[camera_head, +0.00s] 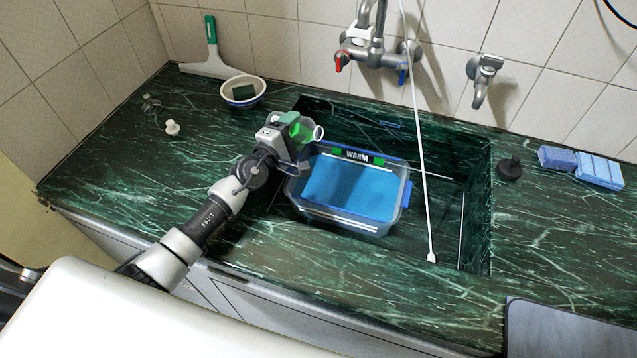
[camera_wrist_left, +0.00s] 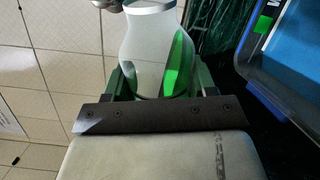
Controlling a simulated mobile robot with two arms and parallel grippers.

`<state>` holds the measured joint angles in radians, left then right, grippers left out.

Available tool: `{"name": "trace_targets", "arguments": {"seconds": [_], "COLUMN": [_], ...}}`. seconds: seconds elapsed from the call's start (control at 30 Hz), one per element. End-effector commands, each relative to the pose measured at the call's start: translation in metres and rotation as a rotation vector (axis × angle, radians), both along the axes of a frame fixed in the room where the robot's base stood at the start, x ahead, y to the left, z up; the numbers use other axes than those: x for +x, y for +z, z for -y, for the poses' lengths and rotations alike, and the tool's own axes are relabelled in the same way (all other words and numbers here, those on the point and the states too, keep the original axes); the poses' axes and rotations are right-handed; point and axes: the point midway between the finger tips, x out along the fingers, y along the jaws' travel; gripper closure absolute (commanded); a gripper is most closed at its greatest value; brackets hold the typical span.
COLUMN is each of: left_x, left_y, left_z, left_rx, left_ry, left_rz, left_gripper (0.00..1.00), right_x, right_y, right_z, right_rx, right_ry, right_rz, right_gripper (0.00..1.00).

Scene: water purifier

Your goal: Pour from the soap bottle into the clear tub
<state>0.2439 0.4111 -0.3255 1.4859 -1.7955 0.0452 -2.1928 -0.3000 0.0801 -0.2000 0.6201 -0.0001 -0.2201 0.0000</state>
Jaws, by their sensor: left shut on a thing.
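The soap bottle (camera_head: 303,132), pale with green parts, is held by my left gripper (camera_head: 290,130) above the left edge of the sink. In the left wrist view the bottle (camera_wrist_left: 150,50) sits between the green fingers of my left gripper (camera_wrist_left: 153,85), which are shut on it. In the head view the bottle is tilted, its round end toward the tub. The clear tub (camera_head: 402,197), with a blue rim and blue contents, stands in the sink just right of and below the bottle. A "WARM" label shows on its far side. My right gripper is not in view.
The green marble counter (camera_head: 140,190) surrounds the sink (camera_head: 450,200). A white bowl (camera_head: 243,103) with a dark green sponge and a squeegee (camera_head: 211,50) stand at the back left. A white cord (camera_head: 418,120) hangs into the sink. Blue sponges (camera_head: 600,170) lie at right.

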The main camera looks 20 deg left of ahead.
Motion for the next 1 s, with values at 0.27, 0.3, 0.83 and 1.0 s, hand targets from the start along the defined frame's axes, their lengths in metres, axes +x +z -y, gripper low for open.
{"name": "trace_targets", "arguments": {"seconds": [0.27, 0.3, 0.83, 1.0], "left_x": [0.0004, 0.0004, 0.0008, 0.0009], "left_y": [0.0022, 0.0024, 0.0045, 0.0053], "left_z": [-0.0005, -0.0006, -0.0015, -0.0018], "left_rx": [0.017, 0.019, 0.049, 0.059], "left_ry": [0.001, 0.001, 0.001, 0.001], "left_rz": [0.007, 0.008, 0.017, 0.020], "left_gripper": [0.72, 0.72, 0.72, 0.72], "right_x": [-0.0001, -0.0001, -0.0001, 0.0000], "right_y": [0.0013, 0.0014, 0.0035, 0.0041], "right_z": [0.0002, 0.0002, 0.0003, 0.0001], "right_rx": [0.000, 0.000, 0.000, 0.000], "right_ry": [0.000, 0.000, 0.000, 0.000], "right_rz": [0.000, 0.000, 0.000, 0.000], "right_gripper": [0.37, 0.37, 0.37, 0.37]}}
